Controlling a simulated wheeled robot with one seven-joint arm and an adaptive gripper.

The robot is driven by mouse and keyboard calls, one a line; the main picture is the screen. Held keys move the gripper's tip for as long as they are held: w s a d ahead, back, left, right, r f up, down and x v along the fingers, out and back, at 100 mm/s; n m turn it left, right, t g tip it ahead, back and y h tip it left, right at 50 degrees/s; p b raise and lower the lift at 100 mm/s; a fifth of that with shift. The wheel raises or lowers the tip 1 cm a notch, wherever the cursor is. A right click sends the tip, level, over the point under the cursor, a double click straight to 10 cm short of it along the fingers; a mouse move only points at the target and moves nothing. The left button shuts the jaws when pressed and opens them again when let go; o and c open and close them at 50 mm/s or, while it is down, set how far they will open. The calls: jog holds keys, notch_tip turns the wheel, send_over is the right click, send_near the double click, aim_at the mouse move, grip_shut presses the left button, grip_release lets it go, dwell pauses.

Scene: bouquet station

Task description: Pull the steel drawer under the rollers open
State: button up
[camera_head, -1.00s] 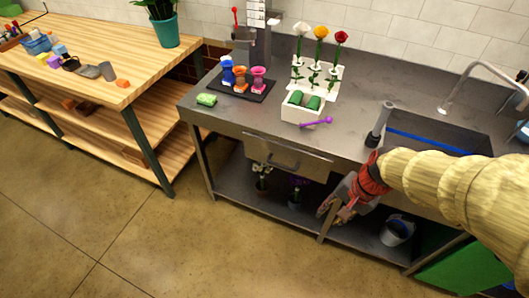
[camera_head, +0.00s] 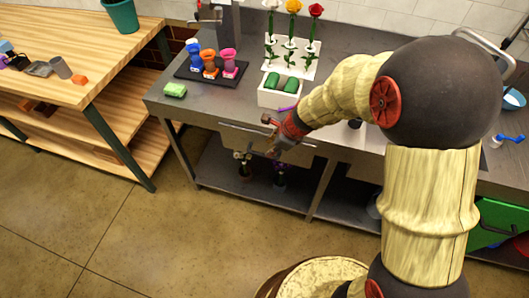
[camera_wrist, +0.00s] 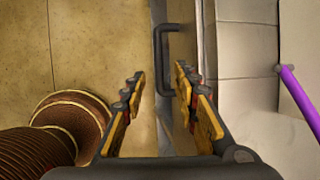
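The steel drawer (camera_head: 234,134) sits under the worktop of the metal bench, and its front looks flush with the bench. Its dark bar handle (camera_wrist: 160,60) shows in the wrist view, standing off the drawer front. My gripper (camera_head: 270,138) is in front of the drawer and hides part of it in the head view. In the wrist view my gripper (camera_wrist: 160,85) is open, with one finger on each side of the handle's line. The handle appears just ahead of and between the fingertips. I cannot tell whether either finger touches it.
A purple tool (camera_wrist: 298,95) lies near the bench edge. The floor (camera_head: 150,235) before the bench's left part is clear.

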jog(key=b+x, duration=0.3)
jog(key=x, duration=0.4)
jog(key=shift+s+f, duration=0.1)
jog(key=shift+c, duration=1.1)
grip_shut()
